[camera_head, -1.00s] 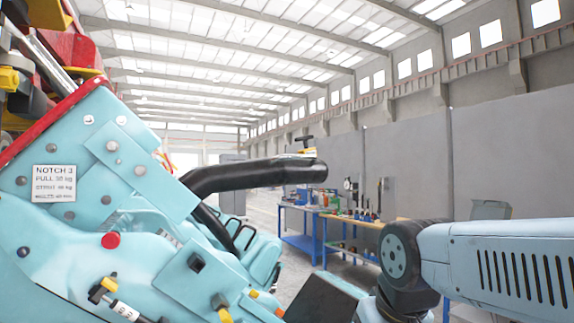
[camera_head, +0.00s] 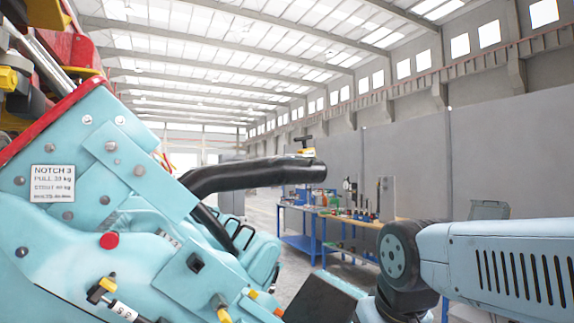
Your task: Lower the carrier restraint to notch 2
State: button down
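The carrier restraint (camera_head: 250,174) is a thick black padded bar that reaches out to the right from the light blue carrier (camera_head: 110,240). It stands raised, roughly level, with its end in open air. A white label (camera_head: 52,183) on the carrier's side reads NOTCH 3, with a pull figure in kg below; its smaller lines are hard to read. My light blue arm with a dark joint enters from the right. My gripper's fingers are not visible.
Light blue seats (camera_head: 262,258) lie below the bar. A red button (camera_head: 109,241) and a yellow-tipped lever (camera_head: 102,289) sit on the carrier's side. A blue-legged workbench (camera_head: 318,238) with tools stands behind, along a grey wall (camera_head: 405,150).

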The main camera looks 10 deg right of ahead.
aim_at(202, 182)
jog(key=z, duration=0.5)
jog(key=k, duration=1.3)
jog(key=z, duration=0.05)
jog(key=i, duration=0.75)
jog(key=u, duration=0.65)
jog(key=i, duration=1.45)
jog(key=z, duration=0.65)
jog(key=k, duration=0.9)
jog(key=z, duration=0.2)
jog(key=i, duration=0.45)
jog(key=u, duration=0.05)
